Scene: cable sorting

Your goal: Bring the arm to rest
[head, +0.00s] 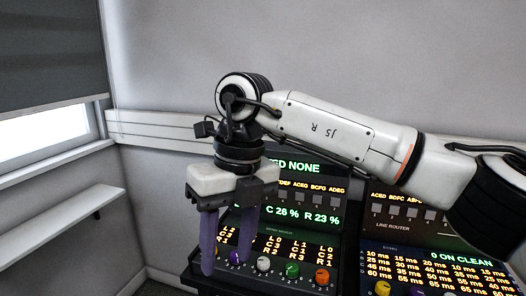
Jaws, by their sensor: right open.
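My right arm comes in from the right edge and reaches across to the middle of the picture. Its right gripper (226,267) hangs with its purple fingers pointing down, apart and empty. It is in front of the left part of a black console (325,270) and hides some of its display and knobs. From this one view I cannot tell whether the fingertips touch the console. My left gripper is not in the picture.
The console has lit screens and a row of knobs: white (263,263), green (292,270) and orange (322,276). A second panel (432,270) stands to the right, partly behind my arm. A white shelf (60,228) runs along the left wall below a window.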

